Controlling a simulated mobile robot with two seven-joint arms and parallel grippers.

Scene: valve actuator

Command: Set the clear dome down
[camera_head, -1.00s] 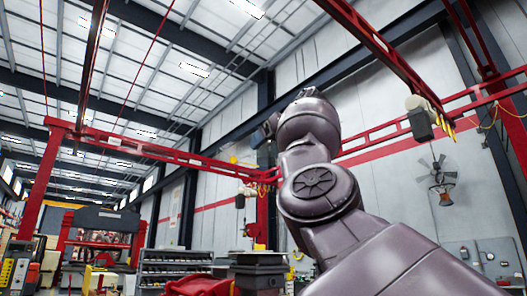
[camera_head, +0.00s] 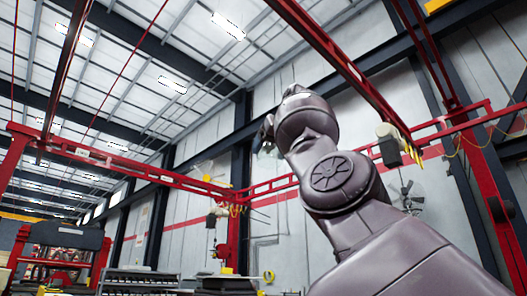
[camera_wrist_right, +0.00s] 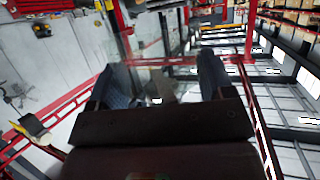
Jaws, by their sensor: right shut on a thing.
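My right arm rises across the right half of the head view, with its gripper (camera_head: 266,134) high up and mostly hidden behind the wrist. In the right wrist view, the two dark fingers of my right gripper (camera_wrist_right: 163,76) stand apart on either side of a see-through thing, the clear dome (camera_wrist_right: 160,66). Its outline is faint and the background shows through it. The gripper is shut on it and holds it up in the air. My left gripper is in neither view.
A red overhead crane frame (camera_head: 120,163) spans the hall, with a hanging hoist (camera_head: 388,150) at right. A red-framed machine (camera_head: 60,255) stands at lower left, and shelving (camera_head: 140,279) at lower middle. No clear surface shows below the dome.

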